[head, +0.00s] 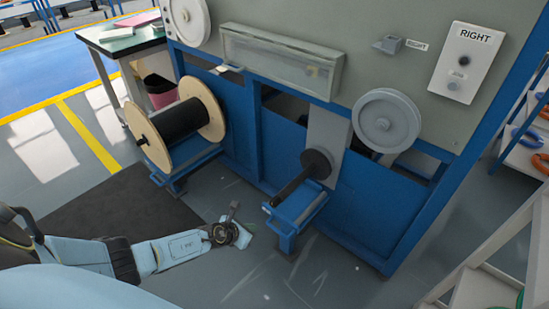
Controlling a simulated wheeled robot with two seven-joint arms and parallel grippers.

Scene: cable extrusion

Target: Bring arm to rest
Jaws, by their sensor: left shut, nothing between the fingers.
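My left arm comes in from the left edge, low over the floor. My left gripper (233,212) is at the end of it, with its narrow fingers shut and nothing seen between them. It is in front of the machine (235,125), apart from it, in the gap between the wooden spool and the dark spindle. My right arm and right gripper are not in view.
A wooden-flanged spool (178,122) with black winding sits on a blue stand at left. A dark spindle (300,180) sticks out over a blue bracket (297,212). A pale shelf rack (500,240) stands at right. The floor in front is clear.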

